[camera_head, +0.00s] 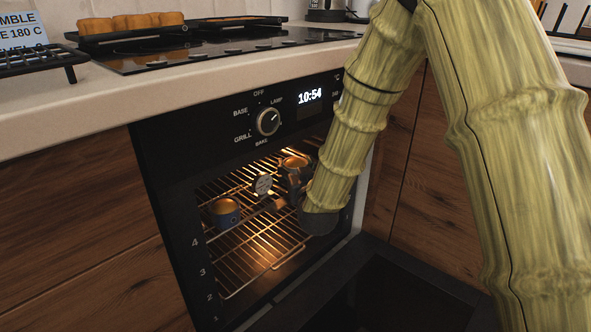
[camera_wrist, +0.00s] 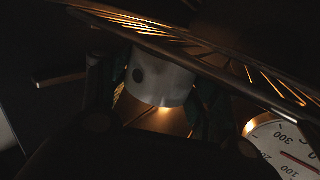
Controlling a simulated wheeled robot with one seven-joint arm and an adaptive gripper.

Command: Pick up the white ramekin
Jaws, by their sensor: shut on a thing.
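The white ramekin (camera_wrist: 158,82) is between the two fingers of my gripper (camera_wrist: 154,100) in the wrist view, with a dark round spot on its side. My gripper (camera_head: 293,178) is inside the open oven and shut on the ramekin. In the head view the ramekin's top (camera_head: 295,162) shows a brownish filling; the fingers and wrist hide much of its side. It is at the back right of the oven, close to the wire rack. I cannot tell whether it touches the rack.
A blue ramekin (camera_head: 226,217) stands on the rack (camera_head: 262,262) to the left. A round thermometer dial (camera_head: 264,185) is just left of my gripper; it also shows in the wrist view (camera_wrist: 284,146). The lowered oven door (camera_head: 390,295) lies below my arm.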

